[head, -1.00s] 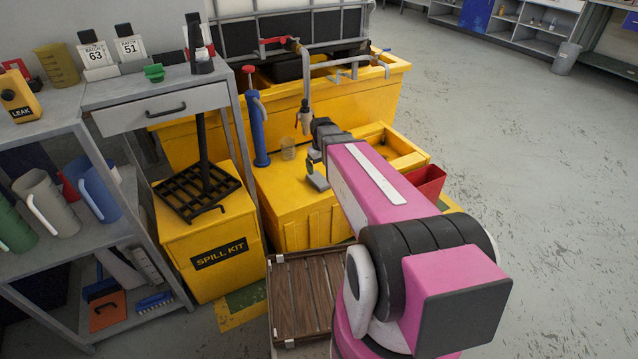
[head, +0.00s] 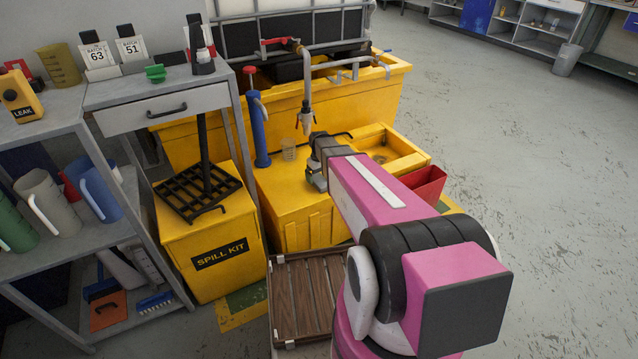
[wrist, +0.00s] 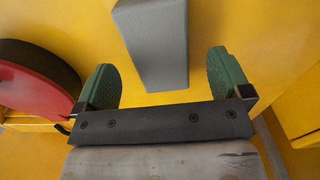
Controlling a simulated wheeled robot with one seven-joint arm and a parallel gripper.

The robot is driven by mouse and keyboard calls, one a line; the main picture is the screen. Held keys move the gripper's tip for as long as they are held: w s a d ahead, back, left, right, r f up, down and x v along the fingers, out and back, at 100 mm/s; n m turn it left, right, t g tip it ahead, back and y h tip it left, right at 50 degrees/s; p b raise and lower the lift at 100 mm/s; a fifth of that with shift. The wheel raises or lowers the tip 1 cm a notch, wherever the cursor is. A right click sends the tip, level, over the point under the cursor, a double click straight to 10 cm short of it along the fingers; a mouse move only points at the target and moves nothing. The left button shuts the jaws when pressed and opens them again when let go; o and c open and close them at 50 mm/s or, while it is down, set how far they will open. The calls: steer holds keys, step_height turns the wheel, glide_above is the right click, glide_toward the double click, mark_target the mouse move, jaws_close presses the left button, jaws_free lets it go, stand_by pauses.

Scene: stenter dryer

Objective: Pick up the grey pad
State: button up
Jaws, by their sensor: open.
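The grey pad (wrist: 158,42) shows in the wrist view as a grey block with a flat top against yellow. My gripper (wrist: 161,62) is open and empty, and neither finger appears to touch the pad. In the head view my gripper (head: 317,181) is over the front yellow unit (head: 285,195). I cannot make out the pad there.
A red bin (head: 425,184) is to the right. The wrist view shows a red and black round thing (wrist: 35,82) at left.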

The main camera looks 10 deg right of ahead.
mark_target(319, 179)
step_height(319, 179, down, 3)
steer(key=shift+w+f, duration=0.1)
steer(key=shift+w, duration=0.05)
steer(key=c, duration=1)
steer(key=shift+r, duration=0.65)
step_height(319, 179, up, 3)
steer(key=shift+f, duration=0.2)
steer(key=s+a+r, duration=0.2)
steer(key=a, duration=0.1)
steer(key=s+a+r, duration=0.2)
steer(key=a, duration=0.1)
steer(key=s+a+r, duration=0.2)
steer(key=a+r, duration=0.1)
steer(key=a, duration=0.1)
steer(key=shift+r, duration=0.1)
